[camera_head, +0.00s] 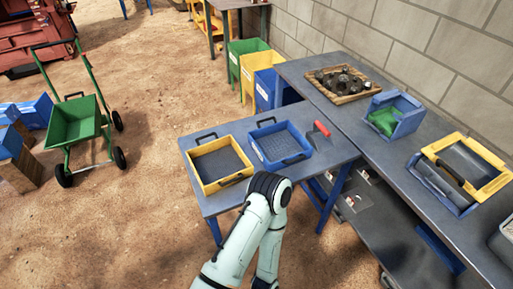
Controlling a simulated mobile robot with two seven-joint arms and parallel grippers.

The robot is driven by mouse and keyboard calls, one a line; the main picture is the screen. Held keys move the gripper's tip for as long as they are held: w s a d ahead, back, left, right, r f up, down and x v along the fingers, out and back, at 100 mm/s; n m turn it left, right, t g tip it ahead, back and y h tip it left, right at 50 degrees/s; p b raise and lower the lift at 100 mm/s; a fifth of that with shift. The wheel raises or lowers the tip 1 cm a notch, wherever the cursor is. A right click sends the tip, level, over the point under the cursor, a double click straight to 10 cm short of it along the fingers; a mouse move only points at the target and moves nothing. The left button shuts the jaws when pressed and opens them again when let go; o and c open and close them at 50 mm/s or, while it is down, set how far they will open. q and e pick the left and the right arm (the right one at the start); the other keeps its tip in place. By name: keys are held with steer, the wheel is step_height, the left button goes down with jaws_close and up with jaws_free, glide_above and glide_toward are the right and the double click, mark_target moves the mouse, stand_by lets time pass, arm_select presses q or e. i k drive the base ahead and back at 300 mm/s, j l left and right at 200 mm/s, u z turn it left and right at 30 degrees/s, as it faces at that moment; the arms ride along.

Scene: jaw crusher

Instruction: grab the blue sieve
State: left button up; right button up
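The blue sieve (280,146) is a rectangular blue-rimmed tray with a grey mesh floor and black handles on its far and near sides. It lies flat and looks empty on the small grey table (222,200) in the head view. Neither of my grippers shows.
A yellow sieve (220,163) sits left of the blue one, and a red-handled tool (320,130) lies to its right. The longer bench (375,140) holds a stone tray (340,84), a blue box (397,117) and a yellow-topped case (463,172). A green cart (75,120) stands left.

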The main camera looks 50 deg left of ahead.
mark_target(262, 133)
steer(key=u, duration=1.55)
steer(key=i+l, duration=0.15)
steer(key=l, duration=0.15)
steer(key=i+l, duration=0.1)
steer(key=l, duration=0.2)
steer(key=i+l, duration=0.15)
steer(key=l, duration=0.15)
steer(key=l+u, duration=0.15)
steer(key=u, duration=0.2)
steer(key=i+l+u, duration=0.1)
steer(key=l+u, duration=0.25)
steer(key=u, duration=0.4)
steer(key=i+l, duration=0.05)
steer(key=l, duration=0.05)
